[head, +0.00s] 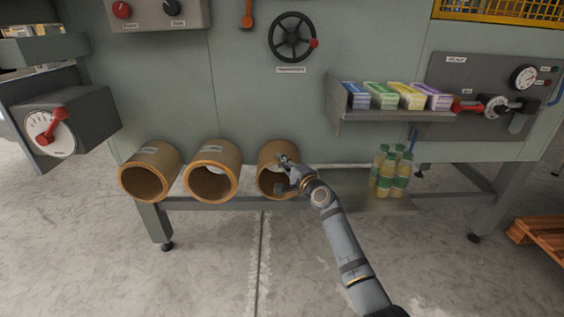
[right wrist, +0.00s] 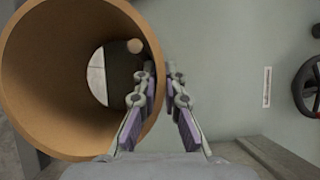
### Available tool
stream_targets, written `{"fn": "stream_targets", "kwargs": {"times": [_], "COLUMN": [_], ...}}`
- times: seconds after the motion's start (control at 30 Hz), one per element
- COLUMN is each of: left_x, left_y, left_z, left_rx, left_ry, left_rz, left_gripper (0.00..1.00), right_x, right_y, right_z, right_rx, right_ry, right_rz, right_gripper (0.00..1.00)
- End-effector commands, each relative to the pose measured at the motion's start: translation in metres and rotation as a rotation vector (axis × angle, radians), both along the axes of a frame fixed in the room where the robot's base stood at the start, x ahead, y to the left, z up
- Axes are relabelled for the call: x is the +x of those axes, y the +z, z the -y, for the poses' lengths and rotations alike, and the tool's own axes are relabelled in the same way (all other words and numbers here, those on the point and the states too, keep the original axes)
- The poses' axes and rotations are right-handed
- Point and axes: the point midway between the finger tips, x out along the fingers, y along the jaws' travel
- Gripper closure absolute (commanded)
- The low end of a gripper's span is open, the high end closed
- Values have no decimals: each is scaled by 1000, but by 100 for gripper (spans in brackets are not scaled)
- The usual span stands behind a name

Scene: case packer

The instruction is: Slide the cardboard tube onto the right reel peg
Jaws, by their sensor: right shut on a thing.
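A brown cardboard tube (head: 268,154) is at the right end of a row of three similar tubes along the machine's front, its open end facing me. My right gripper (head: 284,163) is shut on the right wall of this tube. In the right wrist view, my right gripper (right wrist: 160,78) has one finger inside the tube (right wrist: 75,20) and one outside. A small round beige end (right wrist: 135,46) shows inside the tube; I cannot tell whether it is the right reel peg. How far the tube is around a peg is hidden. My left gripper is not in view.
Two more brown tubes, the left one (head: 152,158) and the middle one (head: 215,158), sit to the left. A shelf (head: 390,116) with coloured boxes juts out to the right, above several bottles (head: 400,181). A handwheel (head: 292,38) is above. The floor in front is clear.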

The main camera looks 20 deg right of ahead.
Motion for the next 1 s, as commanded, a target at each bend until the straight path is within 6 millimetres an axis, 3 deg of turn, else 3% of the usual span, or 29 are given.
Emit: {"fn": "stream_targets", "kwargs": {"times": [0.33, 0.4, 0.57, 0.87, 1.0], "left_x": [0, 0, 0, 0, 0], "left_y": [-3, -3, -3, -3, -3], "left_z": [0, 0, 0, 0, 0], "left_rx": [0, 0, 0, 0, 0], "left_ry": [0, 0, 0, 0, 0], "left_rz": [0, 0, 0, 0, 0], "left_gripper": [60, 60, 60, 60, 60], "right_x": [0, 0, 0, -2, -18], "right_y": [-2, -2, -2, -5, -7], "right_z": [0, 0, 0, 1, 6], "right_rx": [1, 1, 1, -1, -3], "right_ry": [0, 0, 0, 0, -1], "right_rz": [2, 2, 2, -2, -2], "right_gripper": [100, 85, 65, 65, 65]}}
